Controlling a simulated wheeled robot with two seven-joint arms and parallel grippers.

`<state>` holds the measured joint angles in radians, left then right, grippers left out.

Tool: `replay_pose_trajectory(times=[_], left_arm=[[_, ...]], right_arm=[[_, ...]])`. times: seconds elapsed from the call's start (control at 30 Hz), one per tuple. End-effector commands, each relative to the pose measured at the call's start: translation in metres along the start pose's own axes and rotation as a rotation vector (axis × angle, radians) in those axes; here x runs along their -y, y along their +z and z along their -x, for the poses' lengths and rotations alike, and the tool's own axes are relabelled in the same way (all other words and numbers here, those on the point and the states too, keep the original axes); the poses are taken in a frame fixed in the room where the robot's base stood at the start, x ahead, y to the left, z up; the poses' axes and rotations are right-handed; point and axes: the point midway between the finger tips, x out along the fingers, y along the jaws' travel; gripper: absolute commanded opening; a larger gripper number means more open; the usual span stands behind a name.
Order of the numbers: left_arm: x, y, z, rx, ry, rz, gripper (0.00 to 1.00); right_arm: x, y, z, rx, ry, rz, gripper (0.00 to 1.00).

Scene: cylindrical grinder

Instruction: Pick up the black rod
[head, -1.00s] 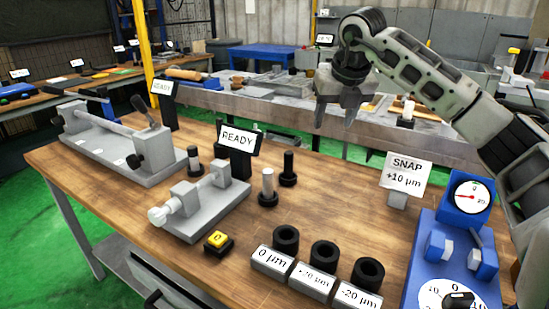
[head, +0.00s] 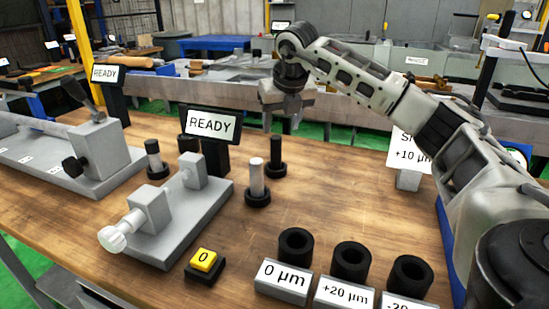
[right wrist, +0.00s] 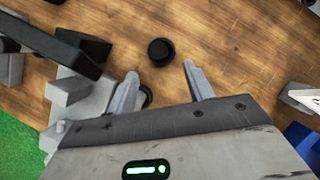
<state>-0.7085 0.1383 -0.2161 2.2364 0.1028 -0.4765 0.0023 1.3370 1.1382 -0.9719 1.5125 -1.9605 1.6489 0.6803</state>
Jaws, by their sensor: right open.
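The black rod (head: 276,150) stands upright in a round black base on the wooden bench, right of the small grey fixture and behind a light-grey rod. My right gripper (head: 283,122) is open and empty; in the head view it appears above the black rod. In the right wrist view the rod shows end-on as a dark round shape (right wrist: 160,51), just beyond the gap between the open fingertips (right wrist: 159,72). The gripper does not appear to touch it. My left gripper is not in view.
A READY display (head: 209,125) stands left of the black rod. Three black rings (head: 351,261) sit behind labelled blocks in front. Bench to the rod's right (head: 340,185) is clear.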

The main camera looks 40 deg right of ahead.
Motion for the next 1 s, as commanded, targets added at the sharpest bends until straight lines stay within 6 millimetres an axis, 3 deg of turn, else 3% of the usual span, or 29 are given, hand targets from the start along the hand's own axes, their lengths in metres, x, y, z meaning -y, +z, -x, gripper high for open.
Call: replay_pose_trajectory(times=[0.1, 0.23, 0.47, 0.8, 1.0], left_arm=[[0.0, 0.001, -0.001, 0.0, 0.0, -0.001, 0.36], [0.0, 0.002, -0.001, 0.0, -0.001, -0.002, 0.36], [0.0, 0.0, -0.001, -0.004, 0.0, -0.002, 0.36], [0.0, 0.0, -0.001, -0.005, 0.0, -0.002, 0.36], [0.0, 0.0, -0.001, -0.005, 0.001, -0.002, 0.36]], right_arm=[[0.0, -0.001, -0.028, -0.004, -0.002, -0.001, 0.52], [0.0, 0.0, -0.048, -0.002, -0.001, -0.001, 0.52], [0.0, 0.0, -0.064, -0.001, -0.001, 0.0, 0.52], [-0.001, 0.0, -0.109, -0.001, 0.0, -0.001, 0.52], [-0.001, 0.0, -0.112, 0.001, 0.0, 0.001, 0.52]])
